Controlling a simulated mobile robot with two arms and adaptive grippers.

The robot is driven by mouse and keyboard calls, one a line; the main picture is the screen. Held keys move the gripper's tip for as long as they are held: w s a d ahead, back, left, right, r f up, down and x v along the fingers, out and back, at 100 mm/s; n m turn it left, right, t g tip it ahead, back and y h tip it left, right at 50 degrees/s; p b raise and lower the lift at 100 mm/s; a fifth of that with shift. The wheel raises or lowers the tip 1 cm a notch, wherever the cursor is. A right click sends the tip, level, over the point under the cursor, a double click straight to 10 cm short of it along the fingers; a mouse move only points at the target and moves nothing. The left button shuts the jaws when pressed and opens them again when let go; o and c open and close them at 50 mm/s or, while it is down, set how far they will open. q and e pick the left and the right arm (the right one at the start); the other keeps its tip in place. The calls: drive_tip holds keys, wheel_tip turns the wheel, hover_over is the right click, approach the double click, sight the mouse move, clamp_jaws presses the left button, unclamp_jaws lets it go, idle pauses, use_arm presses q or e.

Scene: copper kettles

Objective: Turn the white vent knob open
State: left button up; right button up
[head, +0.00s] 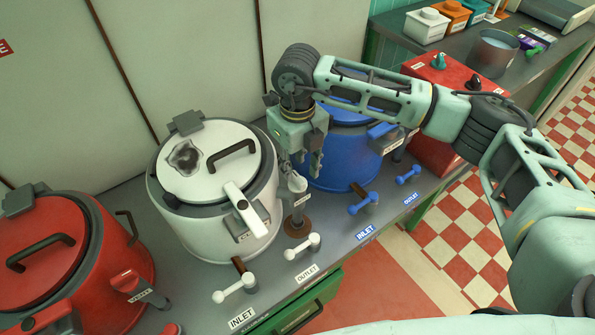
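The white vent knob (297,183) sits on top of a short post with a brown base, just right of the white kettle (207,220). A small label is on the post below it. My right gripper (307,170) points down from above, between the white kettle and the blue kettle (345,160). Its fingers look apart, with the tips right at the top of the knob. I cannot tell whether they touch it. My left gripper is not in view.
White inlet (235,282) and outlet (302,246) valves stand in front of the white kettle, and blue valves (363,201) stand to their right. A red kettle (70,260) is at left. A red box (440,100) with knobs is at right. The tiled floor is clear.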

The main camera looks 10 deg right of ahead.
sight(297, 177)
wheel_tip(297, 177, up, 9)
drive_tip(key=shift+f, duration=0.2)
idle(0.4)
